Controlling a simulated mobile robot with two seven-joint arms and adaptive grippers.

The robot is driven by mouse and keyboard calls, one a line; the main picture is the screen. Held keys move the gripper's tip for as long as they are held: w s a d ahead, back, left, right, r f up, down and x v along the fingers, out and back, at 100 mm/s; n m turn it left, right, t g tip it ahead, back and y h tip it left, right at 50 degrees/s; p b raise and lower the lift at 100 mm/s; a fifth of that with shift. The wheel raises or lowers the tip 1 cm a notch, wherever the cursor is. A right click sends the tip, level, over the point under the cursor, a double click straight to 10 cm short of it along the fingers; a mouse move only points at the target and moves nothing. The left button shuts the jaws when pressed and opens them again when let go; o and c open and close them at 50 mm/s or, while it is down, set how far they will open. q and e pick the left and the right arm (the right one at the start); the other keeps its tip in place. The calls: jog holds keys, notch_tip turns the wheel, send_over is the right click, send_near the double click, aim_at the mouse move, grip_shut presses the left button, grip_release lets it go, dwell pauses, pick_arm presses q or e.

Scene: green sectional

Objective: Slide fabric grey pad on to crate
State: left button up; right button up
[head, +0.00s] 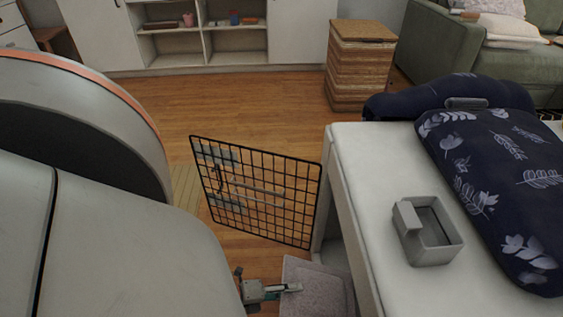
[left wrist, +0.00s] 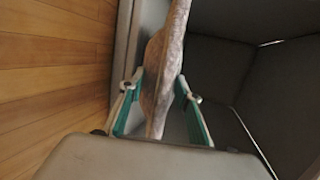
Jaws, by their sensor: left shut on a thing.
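The fabric grey pad (head: 318,291) is at the bottom of the head view, low beside the crate's opening. In the left wrist view the pad (left wrist: 168,60) stands edge-on between the two green-sided fingers (left wrist: 158,98). The crate (head: 351,190) is white with a flat top, and its black wire door (head: 258,195) hangs open to the left. Grey inner walls (left wrist: 280,85) show to the right of the pad in the left wrist view. How far the pad reaches inside is hidden. My right gripper is out of view.
On the crate's top lie a grey open box (head: 430,232) and a dark blue leaf-patterned cushion (head: 500,180). Wooden floor (head: 225,105) is clear behind the wire door.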

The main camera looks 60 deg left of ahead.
aim_at(320, 290)
pick_arm(q)
jog(key=shift+w+d+f, duration=0.1)
jog(key=shift+w+d, duration=0.3)
jog(key=shift+w, duration=0.55)
jog(key=shift+w+d, duration=0.4)
jog(key=shift+w, duration=0.6)
jog(key=shift+w+d+f, duration=0.1)
jog(key=shift+w+d, duration=0.3)
jog(key=shift+w, duration=0.55)
jog(key=shift+w+d+f, duration=0.1)
jog(key=shift+w+d, duration=0.15)
jog(key=shift+w, duration=0.25)
jog(key=shift+w+d, duration=0.2)
jog(key=shift+w, duration=0.3)
jog(key=shift+x, duration=0.75)
jog(key=shift+w+d+f, duration=0.25)
jog(key=shift+w+d, duration=0.05)
jog(key=shift+w, duration=0.3)
jog(key=shift+w+d+f, duration=0.3)
jog(key=shift+w+d, duration=0.05)
jog(key=shift+w, duration=0.2)
jog(key=o, duration=0.9)
jog(key=shift+s, duration=0.1)
